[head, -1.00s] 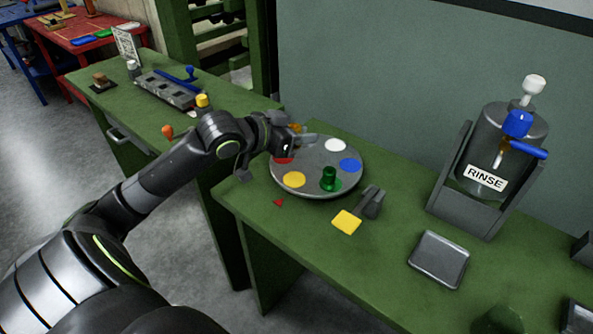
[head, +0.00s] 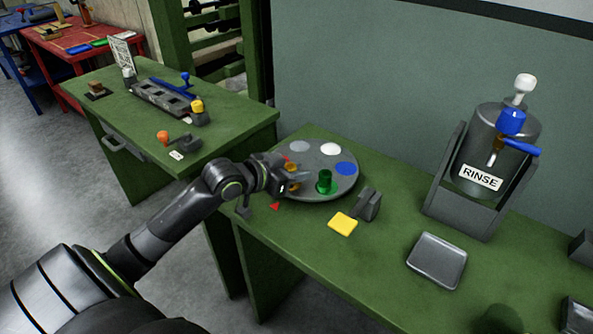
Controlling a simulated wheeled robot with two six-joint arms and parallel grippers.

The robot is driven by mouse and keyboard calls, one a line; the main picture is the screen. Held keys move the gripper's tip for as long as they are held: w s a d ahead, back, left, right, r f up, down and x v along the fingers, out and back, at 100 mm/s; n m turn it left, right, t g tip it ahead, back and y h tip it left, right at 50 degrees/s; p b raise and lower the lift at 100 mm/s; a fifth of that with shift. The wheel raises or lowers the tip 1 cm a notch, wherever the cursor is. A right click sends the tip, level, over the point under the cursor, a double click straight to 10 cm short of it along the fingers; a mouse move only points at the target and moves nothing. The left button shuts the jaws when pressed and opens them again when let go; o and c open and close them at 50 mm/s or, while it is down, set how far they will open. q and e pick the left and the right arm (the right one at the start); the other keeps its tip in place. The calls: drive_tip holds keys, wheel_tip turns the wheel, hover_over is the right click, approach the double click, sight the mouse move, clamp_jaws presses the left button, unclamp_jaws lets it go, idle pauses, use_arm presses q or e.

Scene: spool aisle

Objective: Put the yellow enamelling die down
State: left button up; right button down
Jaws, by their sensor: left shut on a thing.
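My left gripper (head: 291,180) is over the left part of the round grey turntable (head: 318,150). It is shut on an amber-yellow piece, the yellow enamelling die (head: 292,167), which is mostly hidden by the jaws. I cannot tell whether the die touches the turntable. The turntable has coloured spots: white (head: 330,149), blue (head: 345,169), grey (head: 299,147) and a partly hidden red one. The yellow spot is covered by my gripper. A green die (head: 325,183) stands upright on the turntable's front part. My right gripper is not in view.
A grey tray (head: 437,260) and the RINSE tank (head: 495,150) stand further right. A red pointer (head: 275,206) lies near the bench's front edge. The left bench (head: 225,125) holds several tools.

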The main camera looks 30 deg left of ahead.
use_arm(q)
drive_tip(key=shift+f, duration=0.15)
drive_tip(key=o, duration=0.9)
drive_tip(key=shift+o, duration=0.5)
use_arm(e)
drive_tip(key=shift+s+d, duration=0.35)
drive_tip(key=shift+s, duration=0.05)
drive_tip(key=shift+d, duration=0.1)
use_arm(q)
drive_tip(key=shift+r, duration=0.3)
drive_tip(key=shift+s+a, duration=0.2)
drive_tip(key=shift+s, duration=0.15)
drive_tip(key=p+v, duration=0.1)
drive_tip(key=v, duration=0.4)
drive_tip(key=p+v, duration=0.3)
drive_tip(key=v, duration=0.3)
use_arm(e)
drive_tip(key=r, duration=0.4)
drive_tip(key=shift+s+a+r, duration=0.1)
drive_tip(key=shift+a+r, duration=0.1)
